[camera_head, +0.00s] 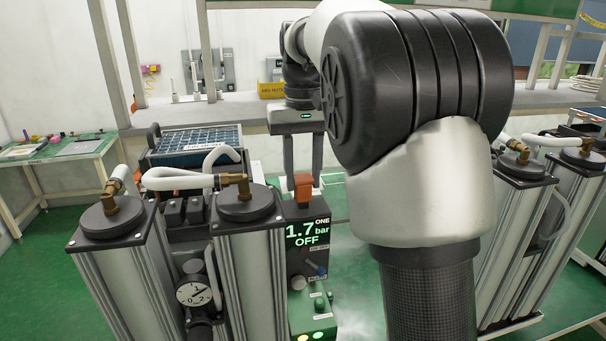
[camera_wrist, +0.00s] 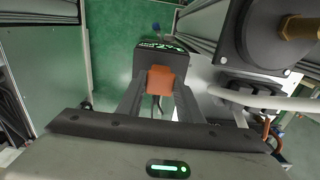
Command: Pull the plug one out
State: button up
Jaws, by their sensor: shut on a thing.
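The orange plug (camera_head: 303,187) is at the top of the dark control box (camera_head: 296,262), whose display reads ONE, 1.7 bar, OFF. My gripper (camera_head: 302,180) reaches down from above, its two grey fingers on either side of the plug. In the wrist view the plug (camera_wrist: 160,80) sits between the fingertips, and my gripper (camera_wrist: 160,88) is shut on it. A dark cable shows below the plug there. I cannot tell whether the plug is still seated in the box.
Sieve columns with black caps (camera_head: 247,203) and a white hose (camera_head: 180,180) stand close left of the box. A pressure gauge (camera_head: 194,293) hangs between them. More columns (camera_head: 515,180) stand at the right. Green floor lies open beyond.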

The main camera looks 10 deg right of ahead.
jog(key=shift+r, duration=0.5)
jog(key=o, duration=1.2)
jog(key=shift+o, duration=0.2)
notch_tip(320, 180, up, 12)
jog(key=s+d+t, duration=0.1)
jog(key=s+t, duration=0.1)
jog(key=s, duration=0.6)
jog(key=s+a+f+t, duration=0.1)
jog(key=s+f+t, duration=0.2)
jog(key=s+f, duration=1.4)
jog(key=shift+t, duration=0.3)
